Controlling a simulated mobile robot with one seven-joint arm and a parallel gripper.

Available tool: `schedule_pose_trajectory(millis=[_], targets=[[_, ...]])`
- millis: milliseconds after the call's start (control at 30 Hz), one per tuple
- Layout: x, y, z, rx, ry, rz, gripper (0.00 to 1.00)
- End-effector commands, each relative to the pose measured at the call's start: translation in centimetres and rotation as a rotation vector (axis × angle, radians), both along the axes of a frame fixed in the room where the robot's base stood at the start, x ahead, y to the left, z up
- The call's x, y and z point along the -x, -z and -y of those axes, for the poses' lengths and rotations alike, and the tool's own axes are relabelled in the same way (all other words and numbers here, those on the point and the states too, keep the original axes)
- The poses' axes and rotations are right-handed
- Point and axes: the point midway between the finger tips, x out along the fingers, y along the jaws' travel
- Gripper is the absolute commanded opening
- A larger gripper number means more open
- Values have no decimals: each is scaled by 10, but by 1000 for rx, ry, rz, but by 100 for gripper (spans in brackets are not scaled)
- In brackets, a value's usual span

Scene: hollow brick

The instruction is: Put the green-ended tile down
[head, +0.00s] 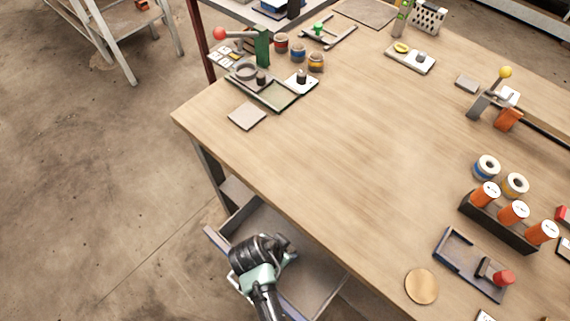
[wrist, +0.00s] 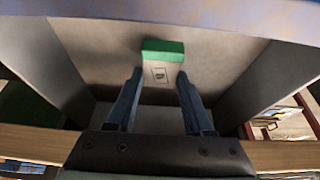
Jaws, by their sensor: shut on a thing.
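My gripper (wrist: 160,74) is shut on the green-ended tile (wrist: 163,50), which sits between the two fingertips in the wrist view. The tile's green end points away from the palm, and a pale face with a small dark mark shows between the fingers. In the head view my gripper (head: 284,248) is over or inside the open drawer (head: 318,283) at the table's front edge. The tile is hidden there behind the gripper. In the wrist view the drawer's grey floor and side walls (wrist: 62,60) surround the tile. I cannot tell whether the tile touches the floor.
The wooden table (head: 360,150) overhangs the drawer. The table's middle is clear.

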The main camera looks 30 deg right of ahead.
Motion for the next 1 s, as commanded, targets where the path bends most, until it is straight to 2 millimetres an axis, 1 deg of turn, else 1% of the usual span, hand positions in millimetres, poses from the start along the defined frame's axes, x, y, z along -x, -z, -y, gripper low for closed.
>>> schedule_pose_trajectory(millis=[33, 100, 200, 300, 533, 633, 667, 800, 833, 1000], targets=[[1, 9, 0, 0, 0, -2, 0], [1, 21, 0, 0, 0, -2, 0], [0, 32, 0, 1, -1, -2, 0], [0, 36, 0, 0, -1, 0, 0], [0, 36, 0, 0, -1, 0, 0], [0, 40, 0, 0, -1, 0, 0], [0, 40, 0, -1, -1, -1, 53], [0, 39, 0, -1, -1, -1, 79], [0, 39, 0, -1, -1, -1, 82], [0, 39, 0, -1, -1, -1, 82]])
